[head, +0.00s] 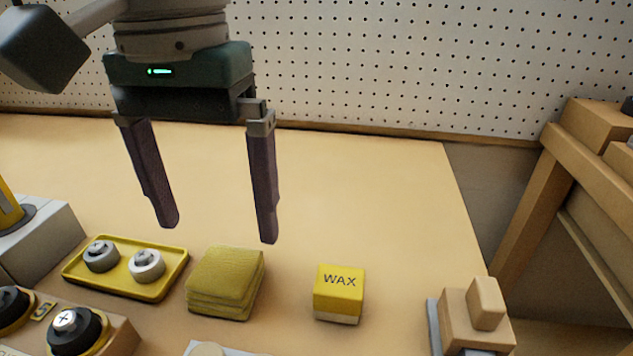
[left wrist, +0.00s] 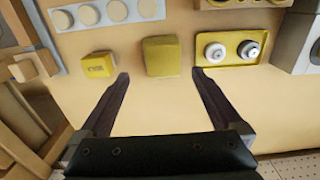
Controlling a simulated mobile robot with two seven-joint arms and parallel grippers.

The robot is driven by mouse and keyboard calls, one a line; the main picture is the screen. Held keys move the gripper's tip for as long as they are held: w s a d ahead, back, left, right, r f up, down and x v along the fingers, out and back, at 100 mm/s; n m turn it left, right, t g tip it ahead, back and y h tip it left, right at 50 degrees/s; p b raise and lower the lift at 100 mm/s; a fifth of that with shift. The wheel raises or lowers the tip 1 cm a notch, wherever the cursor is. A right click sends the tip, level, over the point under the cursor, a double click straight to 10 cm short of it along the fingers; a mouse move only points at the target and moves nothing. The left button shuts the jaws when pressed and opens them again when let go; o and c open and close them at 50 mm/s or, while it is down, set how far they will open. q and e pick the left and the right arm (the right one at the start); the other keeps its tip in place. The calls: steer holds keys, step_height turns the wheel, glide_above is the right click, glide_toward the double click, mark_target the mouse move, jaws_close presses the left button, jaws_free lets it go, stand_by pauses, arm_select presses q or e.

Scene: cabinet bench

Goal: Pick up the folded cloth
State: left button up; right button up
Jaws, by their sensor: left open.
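The folded cloth (head: 226,282) is a yellow square stack lying on the tan bench top, between a yellow tray and a yellow wax block. It also shows in the left wrist view (left wrist: 162,56), beyond and between the fingertips. My left gripper (head: 218,232) is open and empty, its fingers pointing down above the bench on the far side of the cloth. In the left wrist view, the open fingers (left wrist: 160,74) reach toward the cloth with nothing between them. My right gripper is not in view.
The yellow tray (head: 124,289) holds two round grey pieces, left of the cloth. The wax block (head: 339,293) stands to its right. A wooden block tool (head: 473,318) is at the front right. A pegboard wall (head: 400,65) closes the back. The bench behind the cloth is clear.

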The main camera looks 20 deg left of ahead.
mark_target(223, 272)
arm_select(q)
steer(key=f, duration=0.2)
steer(key=f+b, duration=0.1)
steer(key=f, duration=0.1)
steer(key=f+b, duration=0.1)
steer(key=f, duration=0.1)
steer(key=shift+s+a+f, duration=0.2)
steer(key=shift+a+f, duration=0.05)
steer(key=shift+f, duration=0.1)
steer(key=shift+c, duration=0.2)
steer(key=c, duration=1.2)
steer(key=shift+c, duration=0.2)
step_height(223, 272, up, 20)
steer(key=p, duration=0.7)
steer(key=shift+p, duration=0.35)
